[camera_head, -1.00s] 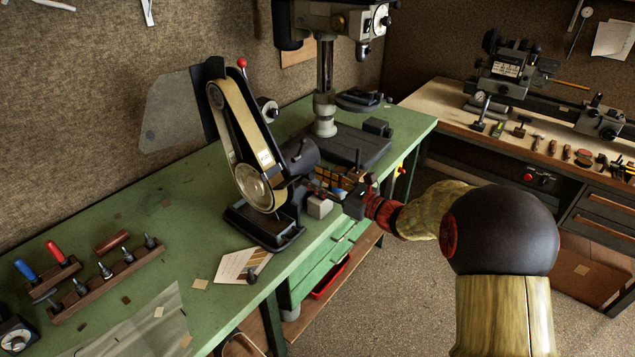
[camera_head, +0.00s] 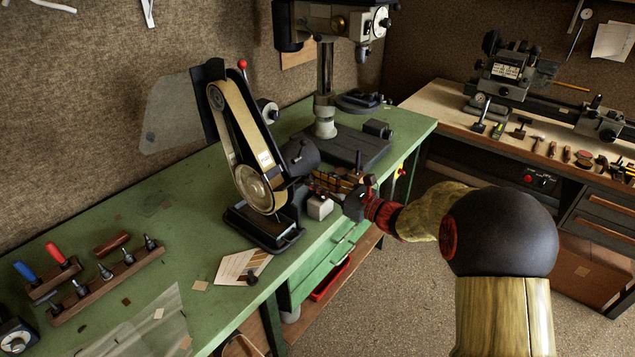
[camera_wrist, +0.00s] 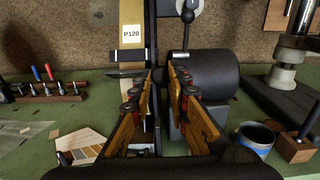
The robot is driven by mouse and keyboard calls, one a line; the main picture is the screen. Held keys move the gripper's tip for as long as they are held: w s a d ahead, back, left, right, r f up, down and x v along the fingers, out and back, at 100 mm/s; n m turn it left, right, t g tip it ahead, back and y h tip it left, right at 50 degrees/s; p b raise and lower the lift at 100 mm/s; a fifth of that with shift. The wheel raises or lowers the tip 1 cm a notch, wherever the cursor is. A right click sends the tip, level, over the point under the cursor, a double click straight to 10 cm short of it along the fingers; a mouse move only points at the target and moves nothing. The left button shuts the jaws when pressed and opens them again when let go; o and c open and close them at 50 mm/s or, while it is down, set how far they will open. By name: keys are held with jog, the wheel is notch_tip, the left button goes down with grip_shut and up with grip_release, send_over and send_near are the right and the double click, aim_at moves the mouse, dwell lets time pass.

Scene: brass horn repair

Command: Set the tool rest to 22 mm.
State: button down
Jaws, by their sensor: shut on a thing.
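The belt grinder (camera_head: 245,150) stands on the green bench with its belt upright. Its belt, marked P120 (camera_wrist: 131,35), shows in the wrist view. The tool rest (camera_wrist: 126,73) is a dark narrow ledge across the belt. My gripper (camera_head: 318,188) reaches in from the right, low beside the grinder. In the wrist view my gripper (camera_wrist: 164,82) has its orange fingers on either side of a dark part beside the belt, seemingly of the tool rest; the contact is partly hidden. I cannot read a rest height or scale.
A blue-rimmed cup (camera_wrist: 257,136) and a wooden block with a dark peg (camera_wrist: 296,147) stand to the right of my fingers. A card with graded strips (camera_head: 242,266) lies in front of the grinder. The drill press (camera_head: 325,90) stands behind.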

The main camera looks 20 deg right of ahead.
dwell(0.4)
jog(key=shift+s+d+r+p, duration=0.45)
jog(key=shift+s+r+p, duration=0.05)
jog(key=shift+s, duration=0.05)
jog(key=c, duration=1.7)
grip_release()
jog(key=shift+s, duration=0.1)
jog(key=v, duration=1.2)
